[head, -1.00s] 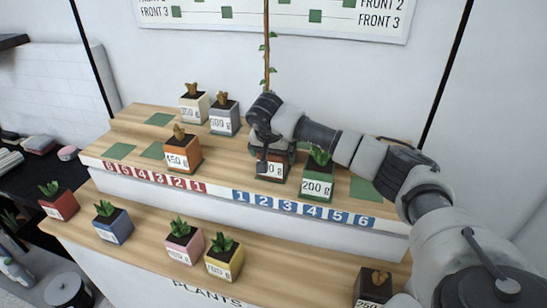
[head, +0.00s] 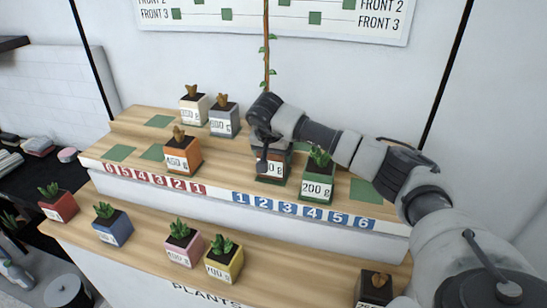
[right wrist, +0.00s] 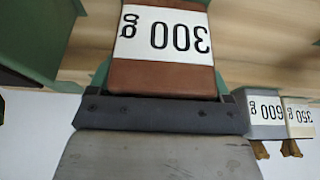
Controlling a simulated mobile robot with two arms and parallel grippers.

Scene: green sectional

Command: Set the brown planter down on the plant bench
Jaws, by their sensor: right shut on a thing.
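The brown planter (head: 273,170) is at the upper tier of the plant bench (head: 215,185), behind the blue number strip. In the right wrist view the brown planter (right wrist: 165,75) shows large and upside down, with a white 300 g label. My right gripper (head: 262,137) is shut on the planter from above and hides much of it in the head view. A green strip shows below its front edge; I cannot tell whether its base touches the bench. My left gripper is not in view.
A green planter (head: 317,185) marked 200 g stands close on the right. An orange planter (head: 184,160) stands to the left; grey (head: 224,123) and cream (head: 193,110) ones stand behind. Several planters line the lower tier. A green square (head: 365,191) at the right is bare.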

